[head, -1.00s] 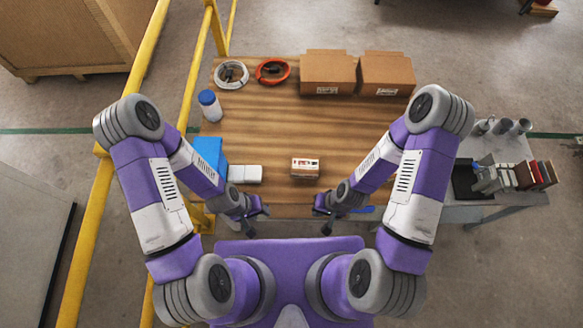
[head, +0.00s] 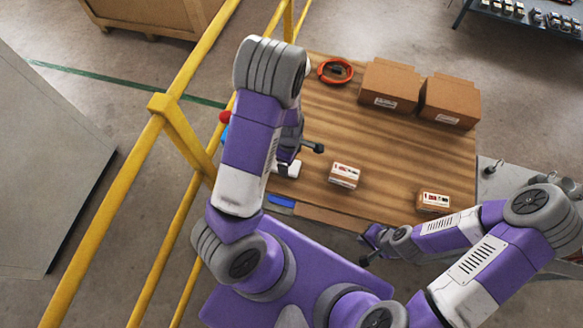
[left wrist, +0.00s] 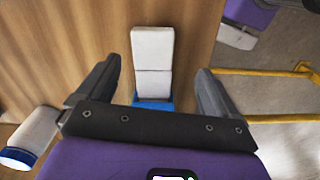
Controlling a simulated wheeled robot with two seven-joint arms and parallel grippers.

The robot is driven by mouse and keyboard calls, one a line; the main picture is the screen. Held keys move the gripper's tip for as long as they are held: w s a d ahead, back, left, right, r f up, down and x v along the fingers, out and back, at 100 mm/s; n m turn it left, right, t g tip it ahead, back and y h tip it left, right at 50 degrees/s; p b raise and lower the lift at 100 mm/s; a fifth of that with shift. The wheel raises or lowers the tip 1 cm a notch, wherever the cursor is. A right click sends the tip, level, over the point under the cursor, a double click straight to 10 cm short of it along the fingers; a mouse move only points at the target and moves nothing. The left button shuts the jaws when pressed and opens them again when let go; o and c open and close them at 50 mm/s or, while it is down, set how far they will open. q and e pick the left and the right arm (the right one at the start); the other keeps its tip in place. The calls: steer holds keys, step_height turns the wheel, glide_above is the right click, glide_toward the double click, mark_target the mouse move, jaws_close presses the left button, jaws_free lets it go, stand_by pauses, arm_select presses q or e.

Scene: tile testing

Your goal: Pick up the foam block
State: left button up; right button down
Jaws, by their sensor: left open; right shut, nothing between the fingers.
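A white two-part block (left wrist: 152,55) lies on the table between my open left fingers in the left wrist view, with a blue piece (left wrist: 152,104) at its near end. I cannot tell which part is foam. In the head view, the white block (head: 291,169) shows only partly beside my left gripper (head: 300,150), which is half hidden by my own arm. The left fingers flank the block; contact is not clear. My right gripper (head: 370,248) is shut and empty, off the table's front edge.
Small labelled cartons (head: 344,175) and (head: 435,203) stand on the wooden table (head: 375,145). Two larger cardboard boxes (head: 390,85) and an orange coil (head: 336,71) are at the back. Yellow railing (head: 175,125) runs along the left. A blue-capped white bottle (left wrist: 30,140) shows in the left wrist view.

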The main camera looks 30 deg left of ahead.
mark_target(291, 168)
arm_select(q)
steer(key=shift+w+a+r+n, duration=0.3)
steer(key=shift+w+r+n, duration=0.1)
steer(key=shift+r+n, duration=0.1)
steer(key=shift+w+a+f+n, duration=0.1)
steer(key=shift+n, duration=0.2)
step_height(291, 168, down, 7)
steer(key=b, duration=0.2)
steer(key=shift+f+b, duration=0.15)
steer(key=shift+b, duration=0.2)
steer(key=c, duration=1.1)
